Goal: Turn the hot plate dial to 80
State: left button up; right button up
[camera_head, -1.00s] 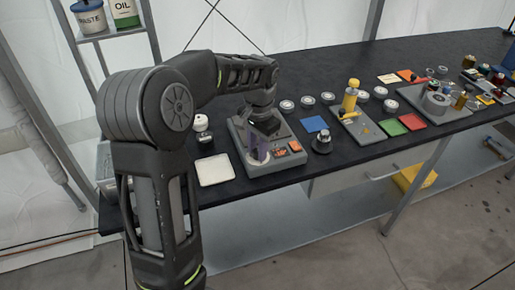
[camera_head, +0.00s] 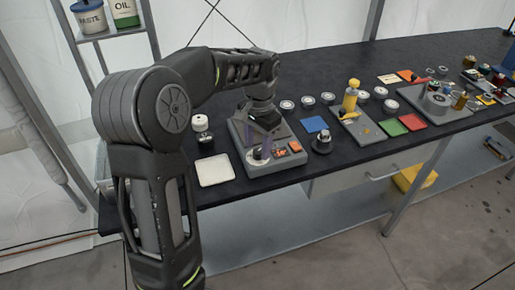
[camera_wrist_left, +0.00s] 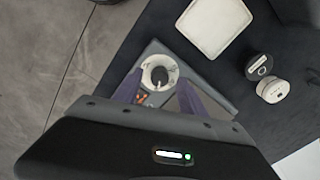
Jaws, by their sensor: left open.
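The grey hot plate (camera_head: 282,164) stands near the front edge of the black table, and part of it shows in the left wrist view (camera_wrist_left: 211,84). Its dial (camera_wrist_left: 158,74) has a dark knob inside a pale ring. In the head view the dial (camera_head: 260,154) sits at the front left of the hot plate. My left gripper (camera_head: 256,146) is open, pointing down over the hot plate. In the left wrist view its purple fingers (camera_wrist_left: 160,85) stand on either side of the dial, apart from each other. The dial's reading is too small to tell. My right gripper is not in view.
A white square tray (camera_head: 215,171) lies left of the hot plate. A small dark knob-like item (camera_head: 322,143) and a blue square (camera_head: 315,124) are to its right. White-topped jars (camera_head: 200,123) stand behind the tray. The table's front edge is close.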

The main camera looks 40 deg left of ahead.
aim_at(258, 152)
pick_arm(q)
notch_tip(258, 152, up, 6)
jog(key=shift+d+r, duration=0.1)
jog(key=shift+d, duration=0.05)
dwell(0.6)
